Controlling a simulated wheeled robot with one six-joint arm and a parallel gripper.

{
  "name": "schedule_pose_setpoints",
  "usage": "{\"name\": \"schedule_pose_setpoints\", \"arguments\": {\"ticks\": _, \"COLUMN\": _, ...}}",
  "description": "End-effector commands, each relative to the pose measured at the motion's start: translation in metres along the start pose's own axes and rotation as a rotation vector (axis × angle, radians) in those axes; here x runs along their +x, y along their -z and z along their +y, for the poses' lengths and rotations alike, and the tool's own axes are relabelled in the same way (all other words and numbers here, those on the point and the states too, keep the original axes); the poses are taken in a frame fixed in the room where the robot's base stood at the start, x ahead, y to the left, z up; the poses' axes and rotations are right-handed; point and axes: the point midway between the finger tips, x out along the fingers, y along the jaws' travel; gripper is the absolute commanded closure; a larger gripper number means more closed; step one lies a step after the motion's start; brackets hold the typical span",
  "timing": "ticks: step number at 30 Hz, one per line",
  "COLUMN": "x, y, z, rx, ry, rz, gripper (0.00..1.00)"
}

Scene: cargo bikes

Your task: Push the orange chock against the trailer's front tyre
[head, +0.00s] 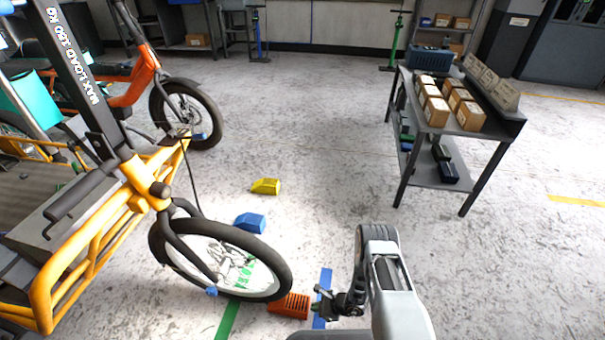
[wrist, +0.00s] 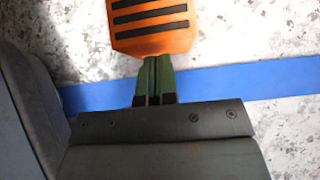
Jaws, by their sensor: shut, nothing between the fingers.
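The orange chock (head: 290,306) lies on the floor by the lower right of the yellow vehicle's front tyre (head: 284,272). In the head view they meet or nearly meet; I cannot tell if they touch. My gripper (head: 319,306) is low, just right of the chock, shut and empty. In the wrist view, the chock (wrist: 152,42), with dark stripes on top, is directly ahead of my green fingertips (wrist: 153,62). The fingertips are at its near edge, and contact is not certain. The tyre is not clearly seen in the wrist view.
A blue floor stripe (head: 323,285) passes by my gripper, and a green stripe (head: 228,318) runs under the wheel. A blue chock (head: 250,223) and a yellow chock (head: 265,187) lie beyond the wheel. A workbench with boxes (head: 490,121) stands right; the middle floor is clear.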

Motion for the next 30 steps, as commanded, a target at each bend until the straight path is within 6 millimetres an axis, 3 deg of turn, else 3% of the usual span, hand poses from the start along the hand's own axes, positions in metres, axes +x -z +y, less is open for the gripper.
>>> {"name": "schedule_pose_setpoints", "arguments": {"ticks": 23, "x": 0.024, "y": -0.021, "z": 0.0, "rx": -0.002, "ry": 0.0, "rz": -0.001, "gripper": 1.0}}
{"name": "schedule_pose_setpoints", "arguments": {"ticks": 30, "x": 0.012, "y": -0.02, "z": -0.001, "rx": 0.001, "ry": 0.002, "rz": 0.0, "gripper": 1.0}}
